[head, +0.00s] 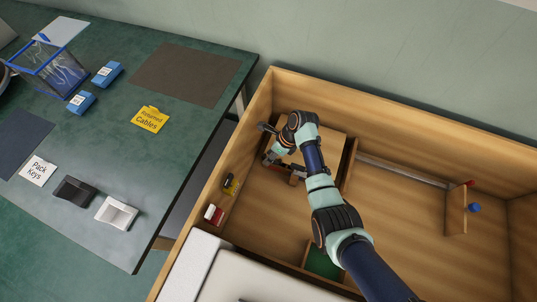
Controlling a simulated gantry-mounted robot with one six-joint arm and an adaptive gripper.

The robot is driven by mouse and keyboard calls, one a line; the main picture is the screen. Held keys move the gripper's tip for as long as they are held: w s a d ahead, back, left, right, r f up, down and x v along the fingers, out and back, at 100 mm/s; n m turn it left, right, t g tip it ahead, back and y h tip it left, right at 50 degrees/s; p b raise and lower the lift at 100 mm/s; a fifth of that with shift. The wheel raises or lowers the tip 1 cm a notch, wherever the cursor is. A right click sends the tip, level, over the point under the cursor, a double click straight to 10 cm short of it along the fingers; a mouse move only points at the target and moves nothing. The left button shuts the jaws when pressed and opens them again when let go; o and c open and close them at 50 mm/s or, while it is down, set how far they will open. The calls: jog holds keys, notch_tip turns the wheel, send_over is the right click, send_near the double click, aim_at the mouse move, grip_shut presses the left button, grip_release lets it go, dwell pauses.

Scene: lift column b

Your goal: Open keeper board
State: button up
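A light wooden board (325,139) lies inside the left part of a large wooden box, partly hidden under my arm. A small upright wooden board (456,210) stands at the right end of a metal rail, with a red knob and a blue knob beside it. No label shows which one is the keeper board. My gripper (272,155) is at the left edge of the light board, above the box's left part. My wrist covers much of it, so I cannot tell whether its fingers are open or touch the board.
The metal rail (405,171) runs along the box's back. The box's left wall (223,174) has small yellow and red-and-white items by it. A green-floored compartment (323,262) is at the front. A green table (110,135) with cards and blue, black and white holders stands left.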

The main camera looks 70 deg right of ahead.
jog(key=shift+w+a+f, duration=0.1)
jog(key=shift+w+f, duration=0.1)
jog(key=shift+f, duration=0.05)
jog(key=shift+c, duration=0.2)
grip_shut()
